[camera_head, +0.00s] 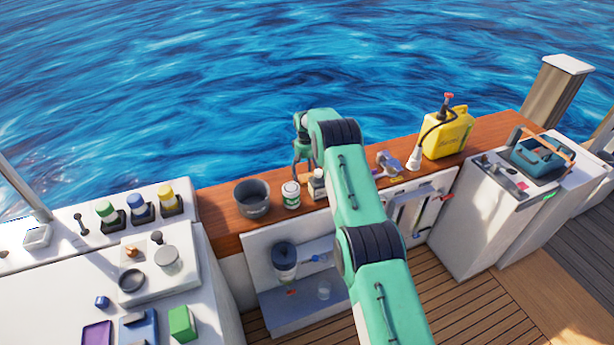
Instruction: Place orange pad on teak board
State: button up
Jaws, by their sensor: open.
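The teak board (222,212) is most likely the long reddish-brown wooden ledge along the water's edge, with several things on it. I cannot pick out the orange pad for certain. A small orange-red item (291,292) lies on the grey lower shelf, too small to identify. My gripper (304,172) is open and points down over the ledge, near the white jar (291,195) with a green label and a small bottle (317,186). No held thing shows between its fingers. My green arm hides the middle of the ledge and part of the shelf.
A dark pot (252,198) stands left on the ledge, a yellow jerrycan (447,132) right. A dark cylinder (285,261) is below the ledge. A teal box (540,155) sits on the right cabinet. Bottles and a green block (182,323) occupy the left counter.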

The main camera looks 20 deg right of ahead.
aim_at(306, 175)
jog(key=shift+r, duration=0.15)
notch_tip(306, 175, up, 12)
jog(key=w+p, duration=0.1)
jog(key=shift+w, duration=0.2)
dwell(0.6)
